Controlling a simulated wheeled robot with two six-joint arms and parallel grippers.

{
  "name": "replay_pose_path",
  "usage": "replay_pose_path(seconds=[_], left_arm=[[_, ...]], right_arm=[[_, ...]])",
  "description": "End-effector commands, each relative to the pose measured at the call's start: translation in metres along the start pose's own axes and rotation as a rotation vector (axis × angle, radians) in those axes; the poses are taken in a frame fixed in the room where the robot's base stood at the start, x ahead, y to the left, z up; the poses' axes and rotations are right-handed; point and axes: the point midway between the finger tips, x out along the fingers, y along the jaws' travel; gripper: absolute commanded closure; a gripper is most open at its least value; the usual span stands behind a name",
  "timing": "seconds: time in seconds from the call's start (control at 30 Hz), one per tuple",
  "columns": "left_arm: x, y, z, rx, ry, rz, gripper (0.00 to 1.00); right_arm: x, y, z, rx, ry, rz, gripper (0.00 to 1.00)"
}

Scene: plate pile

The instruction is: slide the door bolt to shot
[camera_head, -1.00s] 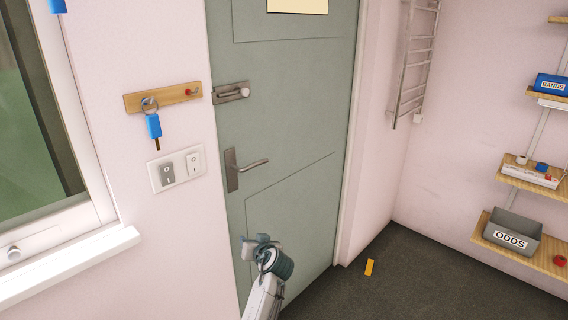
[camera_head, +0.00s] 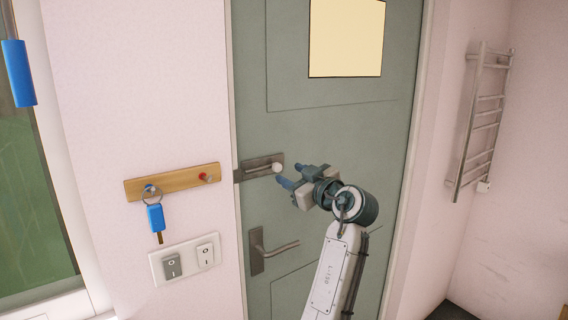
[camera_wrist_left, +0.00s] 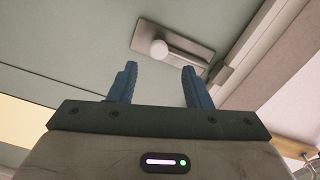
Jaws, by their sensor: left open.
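The door bolt (camera_head: 258,167) is a metal plate with a slide and a pale round knob (camera_head: 278,168), mounted near the left edge of the grey-green door (camera_head: 330,125). In the left wrist view the bolt plate (camera_wrist_left: 188,51) and knob (camera_wrist_left: 159,49) lie beyond the fingertips. My left gripper (camera_head: 300,176) is just right of the knob, its blue fingers apart and empty. In the left wrist view the open fingers (camera_wrist_left: 159,80) point towards the bolt, with a gap to the knob. My right gripper does not show.
A lever handle (camera_head: 268,250) sits on the door below the bolt. Left of the door are a wooden key rack (camera_head: 172,183) with a blue-tagged key (camera_head: 155,217) and a switch plate (camera_head: 187,259). A towel rail (camera_head: 482,120) hangs on the right wall.

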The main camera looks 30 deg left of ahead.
Motion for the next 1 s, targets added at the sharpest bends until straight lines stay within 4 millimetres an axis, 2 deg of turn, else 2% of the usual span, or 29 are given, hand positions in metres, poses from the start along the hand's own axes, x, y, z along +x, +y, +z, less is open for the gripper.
replay_pose_path(seconds=[0.03, 0.1, 0.3, 0.43, 0.7, 0.93, 1.0], left_arm=[[0.011, 0.001, -0.004, 0.005, 0.004, -0.002, 0.56], [0.022, 0.001, -0.004, 0.004, 0.003, -0.001, 0.56], [0.045, 0.001, -0.001, 0.003, 0.001, 0.001, 0.56], [0.051, 0.001, 0.0, 0.003, 0.0, 0.001, 0.56], [0.051, 0.001, 0.001, 0.002, -0.001, 0.002, 0.56], [0.051, 0.001, 0.001, 0.002, -0.001, 0.002, 1.0], [0.051, 0.001, 0.001, 0.002, -0.001, 0.002, 1.0]], right_arm=[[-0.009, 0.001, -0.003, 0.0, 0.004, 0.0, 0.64], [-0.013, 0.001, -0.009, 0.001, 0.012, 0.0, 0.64], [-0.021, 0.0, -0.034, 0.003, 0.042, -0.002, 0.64], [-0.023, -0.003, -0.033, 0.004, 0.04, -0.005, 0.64], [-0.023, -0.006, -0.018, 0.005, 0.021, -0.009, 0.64], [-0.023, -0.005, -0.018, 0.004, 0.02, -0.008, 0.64], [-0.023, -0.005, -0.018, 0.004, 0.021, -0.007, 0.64]])
